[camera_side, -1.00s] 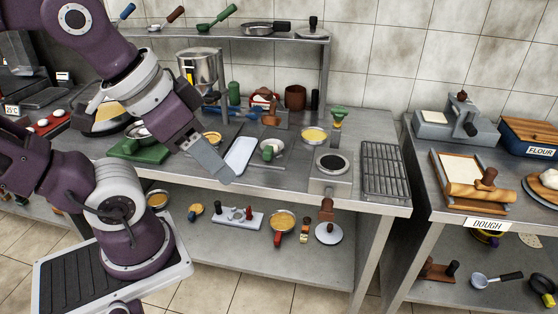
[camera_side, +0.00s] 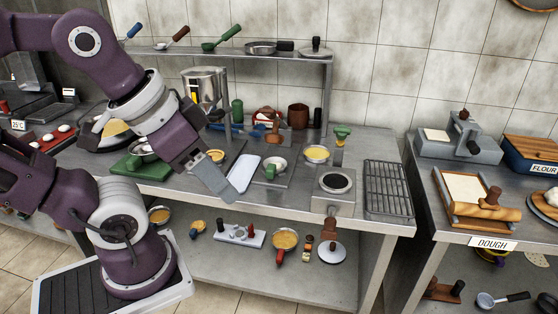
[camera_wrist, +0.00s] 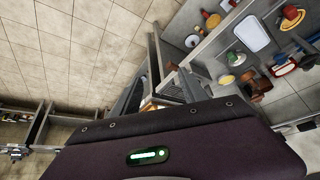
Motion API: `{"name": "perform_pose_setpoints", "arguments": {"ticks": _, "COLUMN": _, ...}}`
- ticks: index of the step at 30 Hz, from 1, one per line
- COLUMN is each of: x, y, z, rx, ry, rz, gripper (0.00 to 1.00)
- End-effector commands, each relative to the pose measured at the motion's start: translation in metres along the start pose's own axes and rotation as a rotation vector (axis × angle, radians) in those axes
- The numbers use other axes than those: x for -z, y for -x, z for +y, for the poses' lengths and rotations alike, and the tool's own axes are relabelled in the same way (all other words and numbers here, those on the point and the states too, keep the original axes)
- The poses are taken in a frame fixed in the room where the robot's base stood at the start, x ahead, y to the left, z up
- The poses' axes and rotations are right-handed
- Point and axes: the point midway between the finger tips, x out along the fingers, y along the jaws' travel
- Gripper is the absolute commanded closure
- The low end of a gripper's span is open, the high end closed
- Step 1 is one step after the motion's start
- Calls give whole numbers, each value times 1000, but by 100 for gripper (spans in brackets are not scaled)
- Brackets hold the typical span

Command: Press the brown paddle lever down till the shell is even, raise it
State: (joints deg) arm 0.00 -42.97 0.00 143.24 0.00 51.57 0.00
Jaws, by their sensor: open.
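A brown paddle-like lever (camera_side: 329,229) shows at the front of a grey metal box (camera_side: 334,201) with a dark round plate on top, near the right end of the middle table. Its link to the box is hard to make out. No shell can be clearly seen on the box. My gripper (camera_side: 222,187) is open and empty, pointing down over the table's front edge, well left of the box and just left of a white tray (camera_side: 243,173). Its grey fingers overlap in the side view.
A wire rack (camera_side: 386,188) lies right of the box. A brown upright piece (camera_side: 274,128) stands farther back. A raised shelf (camera_side: 300,59) holds pans. A disc with a knob (camera_side: 331,253) is below.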

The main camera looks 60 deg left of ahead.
Motion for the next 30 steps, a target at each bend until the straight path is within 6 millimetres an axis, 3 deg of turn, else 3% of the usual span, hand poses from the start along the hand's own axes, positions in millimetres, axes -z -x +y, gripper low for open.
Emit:
{"name": "perform_pose_setpoints", "arguments": {"ticks": 13, "x": 0, "y": 0, "z": 0, "rx": 0, "ry": 0, "rz": 0, "gripper": 49}}
{"name": "perform_pose_setpoints", "arguments": {"ticks": 14, "x": 0, "y": 0, "z": 0, "rx": 0, "ry": 0, "rz": 0, "gripper": 51}}
{"name": "perform_pose_setpoints", "arguments": {"ticks": 16, "x": 7, "y": 1, "z": -3, "rx": 1, "ry": 12, "rz": 3, "gripper": 65}}
{"name": "perform_pose_setpoints", "arguments": {"ticks": 17, "x": 17, "y": 2, "z": -7, "rx": 3, "ry": 31, "rz": 5, "gripper": 71}}
{"name": "perform_pose_setpoints", "arguments": {"ticks": 19, "x": 59, "y": 2, "z": -29, "rx": 23, "ry": 111, "rz": 20, "gripper": 85}}
{"name": "perform_pose_setpoints", "arguments": {"ticks": 21, "x": 115, "y": -6, "z": -69, "rx": 85, "ry": 224, "rz": 43, "gripper": 99}}
{"name": "perform_pose_setpoints", "arguments": {"ticks": 25, "x": 197, "y": -30, "z": -159, "rx": 282, "ry": 389, "rz": 95, "gripper": 100}}
{"name": "perform_pose_setpoints", "arguments": {"ticks": 27, "x": 225, "y": -38, "z": -198, "rx": 388, "ry": 433, "rz": 124, "gripper": 100}}
{"name": "perform_pose_setpoints", "arguments": {"ticks": 30, "x": 248, "y": -43, "z": -232, "rx": 486, "ry": 459, "rz": 157, "gripper": 100}}
